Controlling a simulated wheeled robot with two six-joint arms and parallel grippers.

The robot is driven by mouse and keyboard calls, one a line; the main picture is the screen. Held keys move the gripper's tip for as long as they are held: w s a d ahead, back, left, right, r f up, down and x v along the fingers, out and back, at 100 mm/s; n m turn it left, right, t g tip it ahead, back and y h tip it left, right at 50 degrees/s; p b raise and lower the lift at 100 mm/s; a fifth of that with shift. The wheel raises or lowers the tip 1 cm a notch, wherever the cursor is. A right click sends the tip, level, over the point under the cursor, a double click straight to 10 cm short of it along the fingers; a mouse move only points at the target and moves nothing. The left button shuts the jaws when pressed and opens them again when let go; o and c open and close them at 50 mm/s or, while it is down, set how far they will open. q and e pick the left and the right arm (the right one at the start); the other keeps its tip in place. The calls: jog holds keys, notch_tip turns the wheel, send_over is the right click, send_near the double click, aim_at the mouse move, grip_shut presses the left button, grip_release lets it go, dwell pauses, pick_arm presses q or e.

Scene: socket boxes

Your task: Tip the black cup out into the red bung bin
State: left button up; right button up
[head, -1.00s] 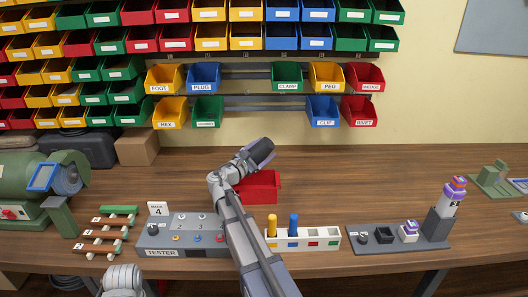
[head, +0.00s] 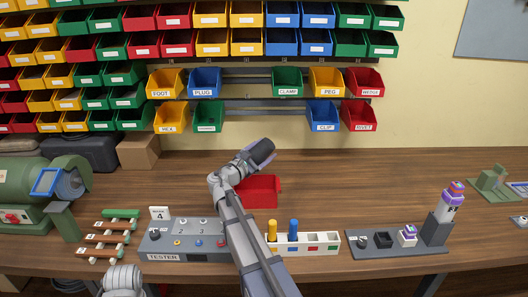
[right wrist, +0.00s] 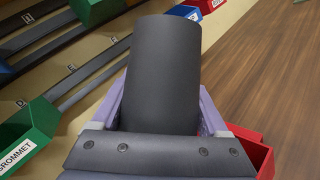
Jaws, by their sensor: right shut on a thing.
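The black cup (head: 262,151) is held by my right gripper (head: 250,160) above the worktop, near the back side of the red bung bin (head: 264,190). The cup lies well over on its side, tilted, its far end pointing up and to the right. In the right wrist view the cup (right wrist: 165,75) sits between the two jaws, which are shut on it. The bin (right wrist: 255,150) shows at the lower right there, partly hidden by my gripper. The inside of the cup and the bin's contents cannot be seen. My left gripper is out of view; only part of my left arm shows.
A grey tester (head: 185,238) and a white peg block (head: 305,240) stand in front of the bin. A dark fixture board (head: 395,245) is at right. Labelled bins such as the green grommet bin (head: 208,115) hang on rails behind. The worktop right of the red bin is clear.

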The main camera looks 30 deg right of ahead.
aim_at(264, 139)
notch_tip(264, 139, up, 3)
jog(key=p, duration=0.2)
jog(key=shift+r+p, duration=0.2)
jog(key=shift+p, duration=0.1)
jog(key=m+y+p, duration=0.1)
jog(key=m+p, duration=0.1)
jog(key=p, duration=0.2)
jog(key=r+m+y+p, duration=0.1)
jog(key=m+y+p, duration=0.1)
jog(key=m+p, duration=0.1)
jog(key=shift+r+y+p, duration=0.15)
jog(key=shift+y+p, duration=0.15)
jog(key=shift+p, duration=0.35)
notch_tip(264, 139, up, 3)
jog(key=m+t+y+p, duration=0.2)
jog(key=m+y+p, duration=0.1)
jog(key=m+p, duration=0.1)
jog(key=m+t+y+p, duration=0.1)
jog(key=m+y+p, duration=0.3)
jog(key=shift+m+t+y+p, duration=0.3)
jog(key=shift+t+p, duration=0.1)
